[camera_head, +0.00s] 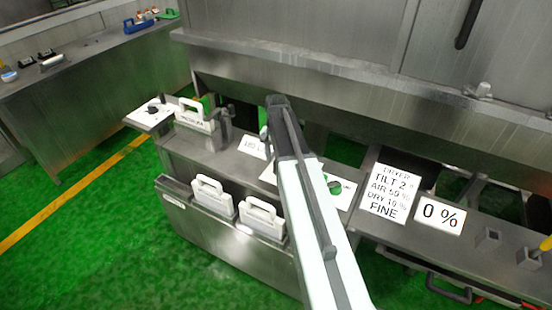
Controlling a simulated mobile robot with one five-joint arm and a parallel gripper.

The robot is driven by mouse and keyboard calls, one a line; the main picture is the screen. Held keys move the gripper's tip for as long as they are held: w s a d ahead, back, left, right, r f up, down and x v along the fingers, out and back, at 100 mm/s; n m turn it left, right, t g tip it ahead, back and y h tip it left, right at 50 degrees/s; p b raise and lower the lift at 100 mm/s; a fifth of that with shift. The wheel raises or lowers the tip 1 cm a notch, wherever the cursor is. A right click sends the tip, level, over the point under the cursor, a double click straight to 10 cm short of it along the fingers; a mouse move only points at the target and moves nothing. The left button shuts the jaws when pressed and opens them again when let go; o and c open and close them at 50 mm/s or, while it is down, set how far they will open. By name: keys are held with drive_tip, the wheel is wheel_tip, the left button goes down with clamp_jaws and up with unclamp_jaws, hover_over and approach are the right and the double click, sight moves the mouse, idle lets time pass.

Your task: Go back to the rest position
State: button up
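My arm reaches from the bottom edge up to the middle of the view, a white link with a dark upper end. It stands in front of the steel bench (235,163). I cannot make out any gripper fingers; the end of the arm seems hidden behind its own dark part. Nothing held can be seen.
White handled blocks (212,196) and (262,217) sit in the bench's front; another (195,115) stands on top. A steel hood (350,78) overhangs the bench. Green floor (105,225) is clear at left.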

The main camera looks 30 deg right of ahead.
wheel_tip(320, 180, up, 4)
drive_tip(key=shift+f+p, duration=0.1)
drive_tip(key=shift+p, duration=1.05)
drive_tip(key=shift+f, duration=0.1)
drive_tip(key=s+a+n, duration=0.3)
drive_tip(key=s+a, duration=0.1)
drive_tip(key=a, duration=1)
drive_tip(key=s+a+n, duration=0.5)
drive_tip(key=s+a, duration=0.1)
drive_tip(key=s, duration=0.4)
drive_tip(key=shift+s+f+n+b, duration=0.15)
drive_tip(key=shift+f+n+b, duration=0.15)
drive_tip(key=shift+b, duration=0.05)
